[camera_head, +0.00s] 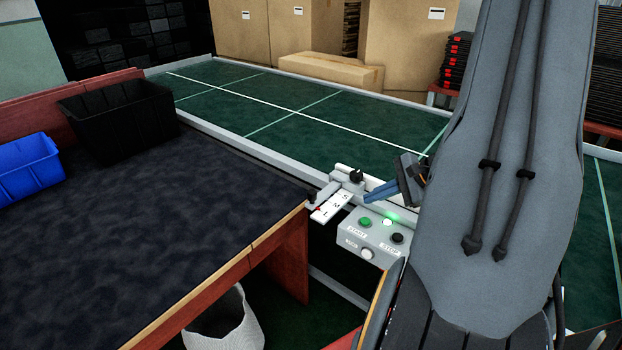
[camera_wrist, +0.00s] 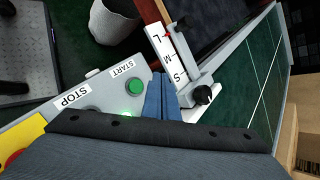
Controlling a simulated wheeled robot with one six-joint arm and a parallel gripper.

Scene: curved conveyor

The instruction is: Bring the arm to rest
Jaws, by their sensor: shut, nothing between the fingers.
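My gripper (camera_head: 376,194) is shut and empty, with its blue fingers together above the near edge of the green conveyor. It also shows in the wrist view (camera_wrist: 159,80), its fingertips between the green START button (camera_wrist: 135,87) and the white S-M-L scale plate (camera_wrist: 166,55). In the head view the grey control box (camera_head: 352,235) lies just below the fingers, with a green button (camera_head: 365,222) and a glowing green light. I cannot tell whether the fingers touch anything. My arm hides the right part of the conveyor.
The green conveyor (camera_head: 220,75) is bare where it shows. A dark table (camera_head: 150,220) at left bears a black bin (camera_head: 118,120) and a blue bin (camera_head: 25,170). A white waste basket (camera_head: 228,325) stands below. Cardboard boxes (camera_head: 300,35) stand behind the conveyor.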

